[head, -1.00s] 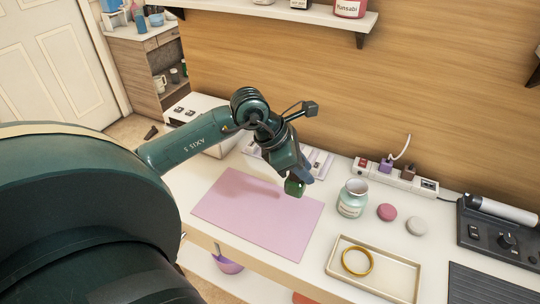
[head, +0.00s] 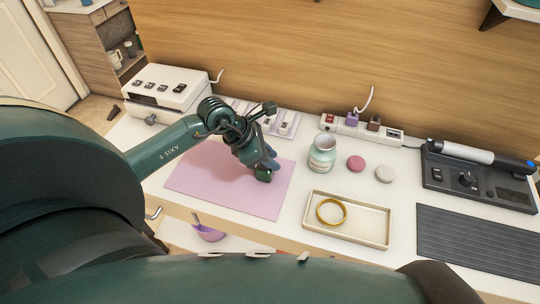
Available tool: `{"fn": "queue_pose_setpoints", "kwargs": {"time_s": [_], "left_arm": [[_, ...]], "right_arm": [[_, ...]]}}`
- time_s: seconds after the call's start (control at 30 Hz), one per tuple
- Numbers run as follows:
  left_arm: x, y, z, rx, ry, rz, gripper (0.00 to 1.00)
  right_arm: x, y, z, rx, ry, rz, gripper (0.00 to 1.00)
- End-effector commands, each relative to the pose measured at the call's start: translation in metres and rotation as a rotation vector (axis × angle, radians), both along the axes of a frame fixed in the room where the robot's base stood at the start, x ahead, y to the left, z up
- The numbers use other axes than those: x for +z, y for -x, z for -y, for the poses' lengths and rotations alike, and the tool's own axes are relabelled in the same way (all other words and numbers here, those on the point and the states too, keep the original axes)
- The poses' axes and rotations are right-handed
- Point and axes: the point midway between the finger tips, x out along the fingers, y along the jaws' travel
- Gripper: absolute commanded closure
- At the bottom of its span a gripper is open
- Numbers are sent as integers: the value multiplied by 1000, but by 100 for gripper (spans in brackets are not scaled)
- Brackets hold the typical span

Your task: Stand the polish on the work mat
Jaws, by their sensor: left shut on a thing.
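The pink work mat (head: 205,185) lies flat on the white bench, left of the middle. My left gripper (head: 264,168) is over the mat's right part, pointing down. It is shut on a small dark green thing (head: 263,175), which looks like the polish; the fingers hide much of it. I cannot tell whether its base touches the mat or hangs just above it. My right gripper is not in view.
A pale teal jar (head: 321,155), a pink round (head: 356,163) and a grey round (head: 384,174) stand right of the mat. A cream tray (head: 365,225) holds a gold ring (head: 331,211). A power strip (head: 362,131) lies behind; a soldering-type station (head: 480,180) is at right.

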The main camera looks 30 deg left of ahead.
Motion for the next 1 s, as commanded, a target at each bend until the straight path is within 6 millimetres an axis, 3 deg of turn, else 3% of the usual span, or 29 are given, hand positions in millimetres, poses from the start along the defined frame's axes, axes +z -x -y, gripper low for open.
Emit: {"fn": "queue_pose_setpoints", "kwargs": {"time_s": [0.07, 0.1, 0.33, 0.7, 1.0], "left_arm": [[-4, 0, 0, -1, 0, 1, 100], [-2, 0, 0, 0, 0, 0, 71], [-2, 0, 0, 0, 0, 0, 52], [5, 2, -2, 0, -1, 2, 52], [54, 26, -27, -2, -7, 1, 52]], "right_arm": [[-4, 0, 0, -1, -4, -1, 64], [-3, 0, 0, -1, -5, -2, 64], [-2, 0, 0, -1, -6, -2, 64], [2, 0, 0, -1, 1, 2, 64], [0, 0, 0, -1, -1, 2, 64]]}}
